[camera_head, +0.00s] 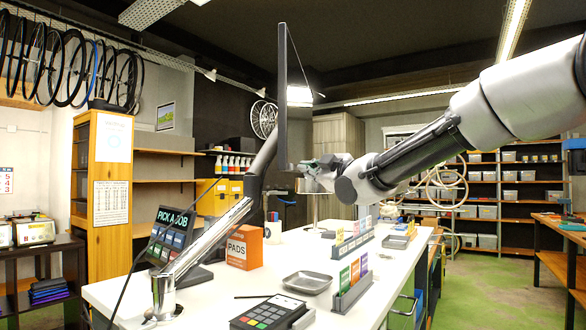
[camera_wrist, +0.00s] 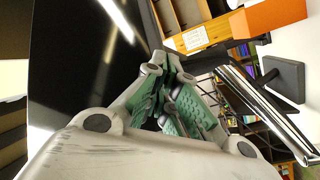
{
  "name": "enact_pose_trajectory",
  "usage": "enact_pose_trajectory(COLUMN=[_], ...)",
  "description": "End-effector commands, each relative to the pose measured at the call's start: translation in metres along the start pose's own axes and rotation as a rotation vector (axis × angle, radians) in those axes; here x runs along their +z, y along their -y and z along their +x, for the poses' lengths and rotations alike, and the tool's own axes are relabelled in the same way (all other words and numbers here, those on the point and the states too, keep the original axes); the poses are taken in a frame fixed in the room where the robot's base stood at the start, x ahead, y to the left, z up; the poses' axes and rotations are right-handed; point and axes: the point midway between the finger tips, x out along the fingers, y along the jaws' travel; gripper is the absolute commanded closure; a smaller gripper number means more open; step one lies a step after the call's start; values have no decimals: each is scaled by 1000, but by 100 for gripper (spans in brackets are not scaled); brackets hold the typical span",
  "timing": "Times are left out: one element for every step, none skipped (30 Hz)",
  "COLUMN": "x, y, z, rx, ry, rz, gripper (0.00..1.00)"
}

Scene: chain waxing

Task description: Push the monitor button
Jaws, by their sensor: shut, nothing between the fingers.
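The monitor (camera_head: 282,100) is seen almost edge-on, a thin dark upright panel on a jointed chrome and black arm (camera_head: 215,235). In the wrist view its dark glossy face (camera_wrist: 85,60) fills the upper left. My gripper (camera_head: 302,168) is at the right side of the monitor, near its lower end. The fingertips look very close to the panel; I cannot tell whether they touch. In the wrist view my gripper (camera_wrist: 174,85) has its green-padded fingers together, with nothing between them. I cannot make out the monitor button in either view.
The white bench (camera_head: 290,262) carries a PICK A JOB screen (camera_head: 172,238), an orange PADS box (camera_head: 244,247), a metal tray (camera_head: 307,282), a keypad device (camera_head: 268,313) and card holders (camera_head: 352,285). A dark cable hangs beside the monitor arm. Green floor on the right is open.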

Motion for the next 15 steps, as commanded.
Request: enact_pose_trajectory(x=[1, 1, 2, 2, 2, 1, 1, 2, 2, 2, 2, 4, 6, 7, 9], y=[-1, -1, -1, -1, -1, -1, -1, -1, -1, -1, -2, -3, -5, -7, -9], z=[-2, -2, -2, -2, -2, -2, -2, -2, -2, -2, -3, -5, -7, -9, -12], rx=[-1, -1, -1, -1, -2, -1, -1, -1, -1, -1, -1, 0, 1, 1, 2], ry=[0, 0, 0, 0, 0, 0, 0, 0, 0, 0, 0, 1, 1, 1, 1], rz=[0, 0, 0, 0, 0, 0, 0, 0, 0, 0, 0, 0, 0, -1, -1], gripper=[100, 100, 100, 100, 100, 100, 100, 100, 100, 100, 100, 100, 100, 100, 100])
